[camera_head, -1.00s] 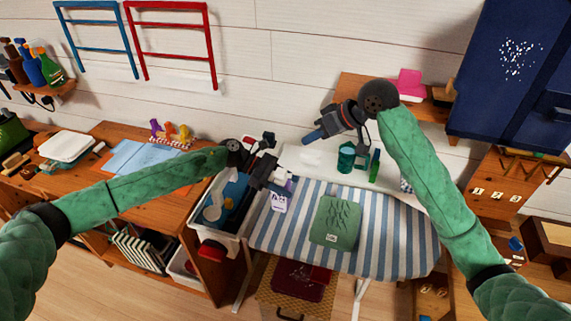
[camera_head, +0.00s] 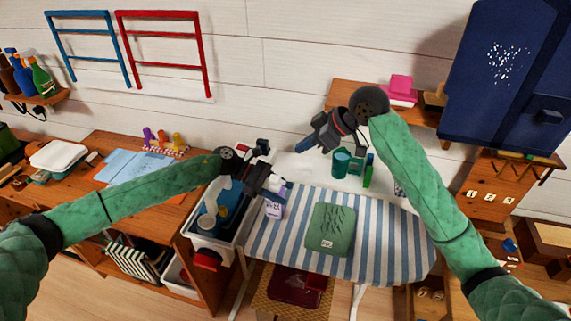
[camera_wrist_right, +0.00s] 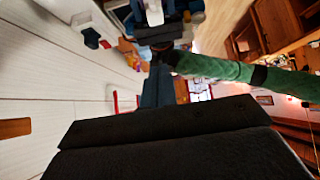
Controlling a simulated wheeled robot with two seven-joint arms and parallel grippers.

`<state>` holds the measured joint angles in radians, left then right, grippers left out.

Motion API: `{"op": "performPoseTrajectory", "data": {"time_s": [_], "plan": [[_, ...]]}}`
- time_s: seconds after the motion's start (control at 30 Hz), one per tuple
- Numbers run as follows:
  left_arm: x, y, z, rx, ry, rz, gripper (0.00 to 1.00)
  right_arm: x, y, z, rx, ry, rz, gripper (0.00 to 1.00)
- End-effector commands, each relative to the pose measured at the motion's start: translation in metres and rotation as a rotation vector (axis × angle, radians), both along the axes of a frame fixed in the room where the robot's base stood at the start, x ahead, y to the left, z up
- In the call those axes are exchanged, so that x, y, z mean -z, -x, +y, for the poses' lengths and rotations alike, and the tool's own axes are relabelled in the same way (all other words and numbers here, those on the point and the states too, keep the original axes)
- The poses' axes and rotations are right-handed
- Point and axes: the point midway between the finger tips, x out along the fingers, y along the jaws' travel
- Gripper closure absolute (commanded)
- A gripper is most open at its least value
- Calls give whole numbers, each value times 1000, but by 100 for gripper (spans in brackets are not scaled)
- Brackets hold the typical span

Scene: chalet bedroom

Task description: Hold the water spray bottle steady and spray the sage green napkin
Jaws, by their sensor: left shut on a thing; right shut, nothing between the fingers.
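The sage green napkin (camera_head: 330,229) lies flat on the blue-and-white striped ironing board (camera_head: 386,250). The pale spray bottle (camera_head: 273,208) with a lilac-marked label is upright at the board's left end. My left gripper (camera_head: 276,188) is shut on its upper part and hides most of its head. Whether its base touches the board I cannot tell. My right gripper (camera_head: 303,146) is shut and empty, above and behind the board, up and right of the bottle. In the right wrist view, its dark fingers (camera_wrist_right: 165,140) fill the bottom, and my left arm reaches in at the top.
A teal cup (camera_head: 341,162) and a green bottle (camera_head: 368,172) stand on the white surface behind the board. A white bin (camera_head: 216,243) of items sits left of the board. A blue cabinet (camera_head: 500,90) hangs at the right. The board right of the napkin is clear.

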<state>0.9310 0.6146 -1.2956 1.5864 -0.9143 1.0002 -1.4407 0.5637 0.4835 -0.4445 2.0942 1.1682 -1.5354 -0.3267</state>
Motion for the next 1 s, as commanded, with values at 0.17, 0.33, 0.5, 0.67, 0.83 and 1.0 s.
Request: {"op": "performPoseTrajectory", "data": {"time_s": [0.17,0.33,0.5,0.67,0.83,1.0], "plan": [[1,1,0,1,0,1,83,14,-3,13,-1,-2,4,100],[1,1,0,1,0,1,83,34,-10,33,-1,-2,3,100],[1,1,0,1,0,1,83,56,-16,53,-1,-2,5,100],[1,1,0,1,0,1,83,77,-21,67,1,0,4,100],[1,1,0,1,0,1,83,97,-21,66,1,-2,5,100],[1,1,0,1,0,1,83,107,-21,66,1,-1,2,100]]}}
